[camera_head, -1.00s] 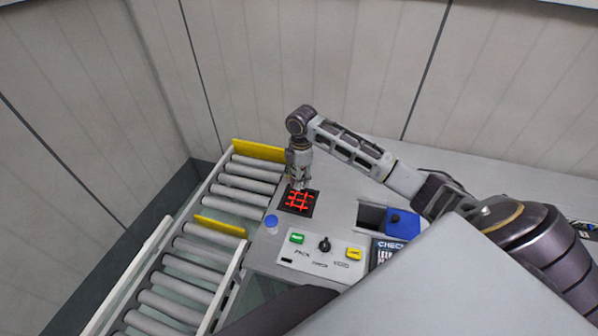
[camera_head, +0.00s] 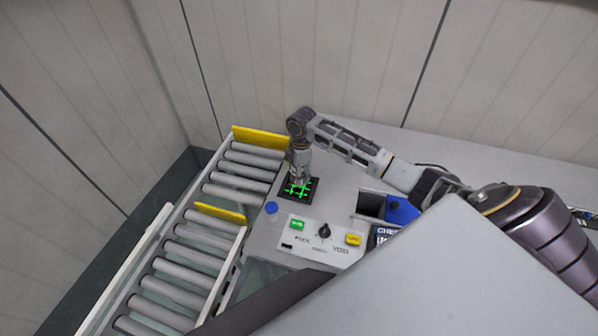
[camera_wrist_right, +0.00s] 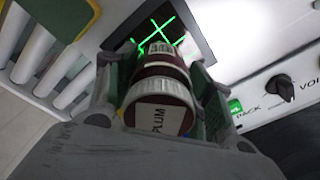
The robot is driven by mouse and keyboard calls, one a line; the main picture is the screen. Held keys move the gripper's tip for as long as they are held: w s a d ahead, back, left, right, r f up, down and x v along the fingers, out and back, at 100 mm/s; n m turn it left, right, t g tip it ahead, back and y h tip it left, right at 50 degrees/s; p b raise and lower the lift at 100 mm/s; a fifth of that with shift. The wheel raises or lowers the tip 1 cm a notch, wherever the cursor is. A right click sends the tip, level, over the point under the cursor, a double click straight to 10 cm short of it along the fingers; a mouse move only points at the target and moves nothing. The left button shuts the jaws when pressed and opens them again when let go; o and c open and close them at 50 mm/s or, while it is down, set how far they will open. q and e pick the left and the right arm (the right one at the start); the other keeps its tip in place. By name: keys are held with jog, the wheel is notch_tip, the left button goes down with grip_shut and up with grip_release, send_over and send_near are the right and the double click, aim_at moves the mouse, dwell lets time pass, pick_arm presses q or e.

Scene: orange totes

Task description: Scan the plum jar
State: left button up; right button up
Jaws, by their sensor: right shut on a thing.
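My right gripper (camera_head: 299,178) is over the scanner window, pointing down. In the right wrist view my right gripper (camera_wrist_right: 165,88) is shut on the plum jar (camera_wrist_right: 160,86), a dark red jar with a white lid labelled PLUM. A barcode label shows on its side facing the window. The scanner window (camera_head: 312,183) is a dark square with glowing green crossed lines; it also shows in the right wrist view (camera_wrist_right: 190,20). In the head view the jar is hidden by the gripper or too small to tell. My left gripper is not in view.
A panel (camera_head: 318,248) with a green button, black knob and yellow button lies in front of the scanner. A blue cap-like disc (camera_head: 271,208) is beside it. A roller conveyor (camera_head: 183,265) with yellow bars runs along the left. A blue item (camera_head: 402,210) sits by a dark opening at right.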

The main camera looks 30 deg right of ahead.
jog(key=shift+r, duration=0.15)
jog(key=shift+r, duration=2.2)
